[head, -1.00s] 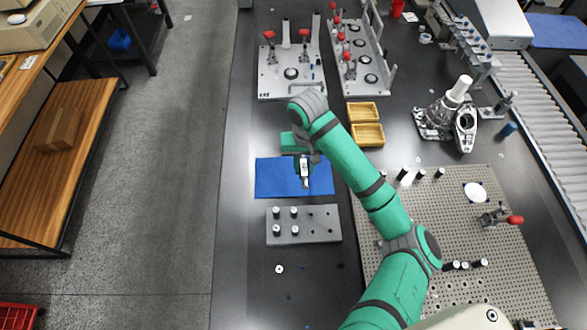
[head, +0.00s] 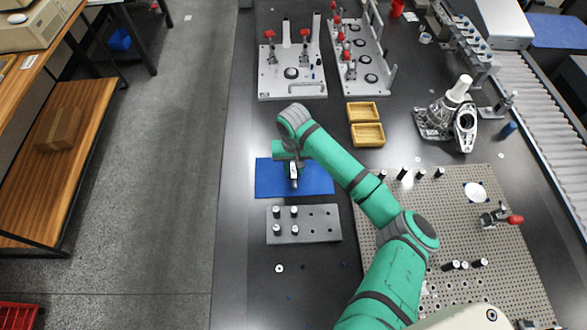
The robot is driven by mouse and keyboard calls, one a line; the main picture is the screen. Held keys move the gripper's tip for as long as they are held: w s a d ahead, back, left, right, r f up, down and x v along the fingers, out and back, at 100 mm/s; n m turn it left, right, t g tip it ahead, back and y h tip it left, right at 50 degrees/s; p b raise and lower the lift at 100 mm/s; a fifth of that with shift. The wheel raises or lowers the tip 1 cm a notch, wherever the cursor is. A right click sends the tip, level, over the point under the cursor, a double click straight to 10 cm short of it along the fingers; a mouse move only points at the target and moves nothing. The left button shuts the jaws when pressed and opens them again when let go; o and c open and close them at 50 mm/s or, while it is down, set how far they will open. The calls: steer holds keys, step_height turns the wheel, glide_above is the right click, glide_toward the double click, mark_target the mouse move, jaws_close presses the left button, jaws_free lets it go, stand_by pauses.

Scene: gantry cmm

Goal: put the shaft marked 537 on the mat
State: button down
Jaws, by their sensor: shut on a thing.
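The blue mat (head: 318,180) lies flat on the dark table, left of the middle. My gripper (head: 294,184) is over the mat, pointing down, and is shut on a small pale shaft. The shaft is mostly hidden by the gripper, and its mark cannot be read. I cannot tell whether it touches the mat. A grey block (head: 318,232) with holes stands just in front of the mat. Several upright shafts with white tops, one of them a front-left shaft (head: 276,230), fill its left holes; the right holes look empty.
A perforated plate (head: 455,215) with several black-and-white pieces is at right. A small washer (head: 279,268) lies in front of the block. The table's left edge is near the mat.

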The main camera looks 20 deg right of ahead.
steer(key=shift+f, duration=0.15)
steer(key=c, duration=1.5)
jaws_free()
steer(key=shift+o, duration=0.2)
